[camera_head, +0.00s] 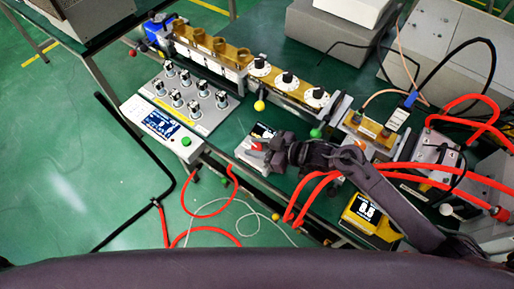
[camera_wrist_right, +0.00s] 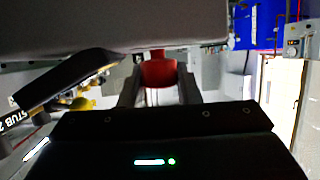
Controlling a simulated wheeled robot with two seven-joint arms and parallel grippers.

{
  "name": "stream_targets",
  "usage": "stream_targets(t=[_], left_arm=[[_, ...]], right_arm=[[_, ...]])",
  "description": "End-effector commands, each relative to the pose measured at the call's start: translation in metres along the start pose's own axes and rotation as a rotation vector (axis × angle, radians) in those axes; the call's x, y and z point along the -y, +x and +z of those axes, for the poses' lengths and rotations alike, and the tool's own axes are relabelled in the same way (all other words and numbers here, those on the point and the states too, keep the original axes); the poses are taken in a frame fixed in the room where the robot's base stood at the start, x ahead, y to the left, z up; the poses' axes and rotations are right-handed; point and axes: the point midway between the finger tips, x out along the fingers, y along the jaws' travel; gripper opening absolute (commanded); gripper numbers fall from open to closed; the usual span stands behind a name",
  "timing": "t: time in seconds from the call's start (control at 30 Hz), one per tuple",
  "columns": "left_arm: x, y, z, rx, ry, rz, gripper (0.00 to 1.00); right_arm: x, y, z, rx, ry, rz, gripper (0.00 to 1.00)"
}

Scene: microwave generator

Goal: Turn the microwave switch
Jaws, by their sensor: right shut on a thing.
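My right gripper (camera_head: 268,150) reaches in from the right in the head view, at a device near the middle of the bench. In the right wrist view its two fingers stand on either side of a red switch (camera_wrist_right: 158,72) and are shut on it. In the head view a small red part of the switch (camera_head: 256,146) shows at the fingertips. The gripper hides most of the switch, so I cannot tell how far it is turned. The microwave bench equipment (camera_head: 285,80) runs behind the gripper. My left gripper is not in view.
A panel of several knobs (camera_head: 190,98) and a white box with a blue screen (camera_head: 160,123) stand on the left. Red hoses (camera_head: 310,185) pass close under my right arm. A yellow meter (camera_head: 368,218) sits in front of the arm.

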Motion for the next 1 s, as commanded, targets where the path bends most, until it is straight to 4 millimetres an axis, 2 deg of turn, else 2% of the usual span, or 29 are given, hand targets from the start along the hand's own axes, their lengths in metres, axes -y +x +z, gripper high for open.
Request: stream_targets(t=[0.2,0.7,0.73,0.77,0.8,1.0], left_arm=[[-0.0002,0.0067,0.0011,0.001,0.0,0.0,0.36],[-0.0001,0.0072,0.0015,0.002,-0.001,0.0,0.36],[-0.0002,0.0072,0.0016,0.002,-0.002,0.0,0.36],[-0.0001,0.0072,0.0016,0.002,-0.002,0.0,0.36],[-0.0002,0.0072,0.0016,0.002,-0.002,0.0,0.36],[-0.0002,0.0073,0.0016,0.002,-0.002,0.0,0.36]], right_arm=[[-0.0011,0.0005,-0.0001,-0.002,-0.024,-0.054,0.07],[-0.0004,0.0003,-0.0015,-0.003,-0.032,-0.071,0.07],[-0.0004,0.0004,-0.0015,-0.003,-0.032,-0.071,0.32],[-0.0004,0.0003,-0.0015,-0.003,-0.032,-0.071,0.36],[-0.0004,0.0004,-0.0014,-0.003,-0.032,-0.07,0.39],[-0.0001,0.0004,-0.0009,-0.002,-0.031,-0.071,0.39]])
